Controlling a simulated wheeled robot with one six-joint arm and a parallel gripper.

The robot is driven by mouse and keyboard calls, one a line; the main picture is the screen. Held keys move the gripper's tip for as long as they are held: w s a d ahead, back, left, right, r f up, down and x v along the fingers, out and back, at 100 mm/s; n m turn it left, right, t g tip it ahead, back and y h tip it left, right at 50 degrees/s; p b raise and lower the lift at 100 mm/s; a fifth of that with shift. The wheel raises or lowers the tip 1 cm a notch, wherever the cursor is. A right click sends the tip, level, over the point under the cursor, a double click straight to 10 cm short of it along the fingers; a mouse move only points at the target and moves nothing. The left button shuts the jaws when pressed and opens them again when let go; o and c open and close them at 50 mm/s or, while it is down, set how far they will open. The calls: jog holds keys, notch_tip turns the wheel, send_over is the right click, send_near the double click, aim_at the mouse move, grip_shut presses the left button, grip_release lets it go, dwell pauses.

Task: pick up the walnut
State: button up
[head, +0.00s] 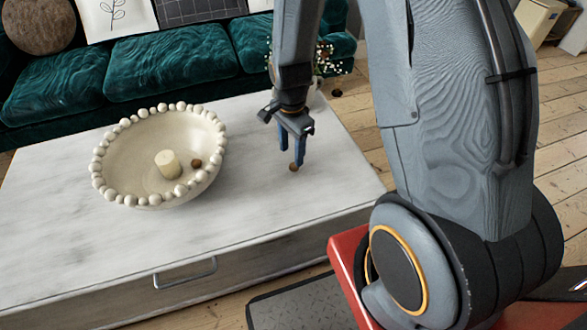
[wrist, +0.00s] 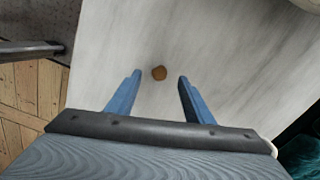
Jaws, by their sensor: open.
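A small brown walnut (head: 293,167) lies on the white tabletop (head: 70,220) near its right side. It also shows in the wrist view as a brown lump (wrist: 159,73) on the pale surface, centred between the fingertips and apart from both. My gripper (head: 291,154) is open above the tabletop, blue fingers pointing down at the walnut. Its fingers (wrist: 160,84) hold nothing. How far the tips are above the table is hard to tell.
A cream bowl with a beaded rim (head: 98,168) stands left on the table, holding a pale candle-like cylinder (head: 168,164) and a brown round thing (head: 196,163). A green sofa (head: 170,62) stands behind. Small flowers (head: 325,62) and another brown lump (head: 336,93) are behind the table's right end.

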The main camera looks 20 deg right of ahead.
aim_at(293, 164)
jog(key=f, duration=0.6)
jog(key=shift+w+d+f+b, duration=0.1)
jog(key=shift+d+f+b, duration=0.15)
jog(key=shift+b, duration=0.1)
jog(key=c, duration=1.1)
